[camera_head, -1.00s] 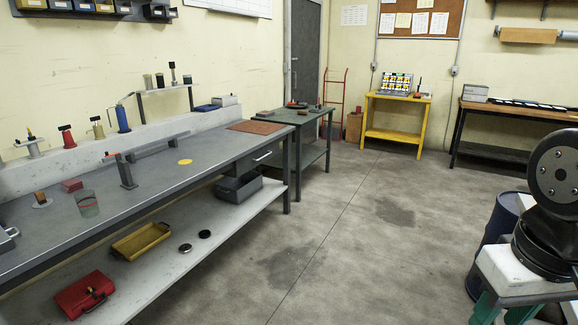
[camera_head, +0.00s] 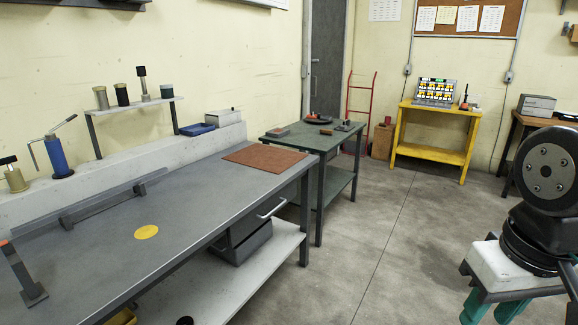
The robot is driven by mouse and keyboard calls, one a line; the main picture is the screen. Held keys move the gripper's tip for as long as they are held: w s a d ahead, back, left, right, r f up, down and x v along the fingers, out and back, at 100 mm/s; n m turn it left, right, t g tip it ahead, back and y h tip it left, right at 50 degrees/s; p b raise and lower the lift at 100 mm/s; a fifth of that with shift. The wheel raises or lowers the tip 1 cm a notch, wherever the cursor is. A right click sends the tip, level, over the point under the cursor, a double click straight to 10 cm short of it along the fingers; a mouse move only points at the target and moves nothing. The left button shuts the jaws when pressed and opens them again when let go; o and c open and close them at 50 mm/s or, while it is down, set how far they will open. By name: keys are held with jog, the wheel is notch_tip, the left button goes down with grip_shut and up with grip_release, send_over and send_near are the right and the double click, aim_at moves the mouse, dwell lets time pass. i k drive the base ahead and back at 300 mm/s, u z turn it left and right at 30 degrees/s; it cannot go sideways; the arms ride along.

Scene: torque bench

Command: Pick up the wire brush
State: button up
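I cannot pick out the wire brush with certainty at this size. Small items lie on the green table (camera_head: 291,138) beyond the bench: a dark round dish (camera_head: 319,119) with something red on it, a small brown block (camera_head: 327,132) and a dark small item (camera_head: 346,126). Any of these is too small to name surely. My gripper is out of view; only part of my own arm shows at the right edge.
A yellow table (camera_head: 435,110) and red hand truck (camera_head: 350,110) stand at the back. Open floor (camera_head: 400,225) lies right of the bench.

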aim_at(326, 132)
jog(key=z, duration=0.05)
jog(key=i, duration=2.85)
jog(key=z, duration=0.1)
